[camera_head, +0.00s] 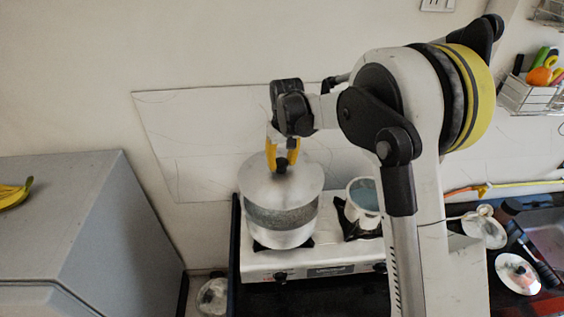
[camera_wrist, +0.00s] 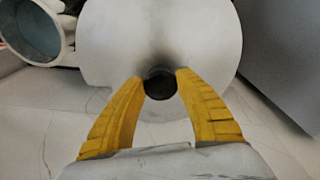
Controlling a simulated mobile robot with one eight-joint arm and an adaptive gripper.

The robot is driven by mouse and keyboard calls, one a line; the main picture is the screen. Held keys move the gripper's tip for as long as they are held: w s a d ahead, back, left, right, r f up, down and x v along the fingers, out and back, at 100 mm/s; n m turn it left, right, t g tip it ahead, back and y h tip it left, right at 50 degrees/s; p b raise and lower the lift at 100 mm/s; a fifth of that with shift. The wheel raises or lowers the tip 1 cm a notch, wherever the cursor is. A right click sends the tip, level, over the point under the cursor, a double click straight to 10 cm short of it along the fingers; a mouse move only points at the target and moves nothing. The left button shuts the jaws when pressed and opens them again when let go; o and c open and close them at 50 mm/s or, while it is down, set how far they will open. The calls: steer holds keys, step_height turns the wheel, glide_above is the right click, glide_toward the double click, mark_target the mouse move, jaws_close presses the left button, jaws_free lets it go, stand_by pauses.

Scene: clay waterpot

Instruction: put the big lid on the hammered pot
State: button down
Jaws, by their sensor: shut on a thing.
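The hammered pot (camera_head: 282,217) is a silver metal pot with a darker textured band, upright on the left burner of the stove. The big lid (camera_head: 272,187) is a pale metal disc with a black knob, level over the pot's mouth and hiding its opening. I cannot tell whether it rests on the rim or hangs just above. My gripper (camera_head: 283,158) is above the lid, its yellow fingers shut on the knob. In the wrist view, the fingers (camera_wrist: 160,80) flank the knob, and the lid (camera_wrist: 160,30) hides the pot.
A smaller white pot (camera_head: 354,190), open with a bluish inside, stands on the right burner of the white stove (camera_head: 330,258). A grey cabinet (camera_head: 75,215) with bananas (camera_head: 14,193) stands at left. Smaller lids (camera_head: 517,273) lie at right. A utensil basket (camera_head: 525,98) hangs at upper right.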

steer(key=shift+w+f, duration=0.1)
steer(key=shift+s+f+b, duration=0.4)
steer(key=shift+f+b, duration=0.1)
steer(key=shift+f, duration=0.25)
step_height(320, 180, down, 7)
steer(key=b, duration=0.4)
steer(key=shift+w+b, duration=0.15)
steer(key=shift+b, duration=0.15)
steer(key=shift+f+b, duration=0.7)
steer(key=shift+b, duration=0.15)
stand_by(0.4)
steer(key=c, duration=0.7)
jaws_free()
steer(key=shift+c, duration=0.2)
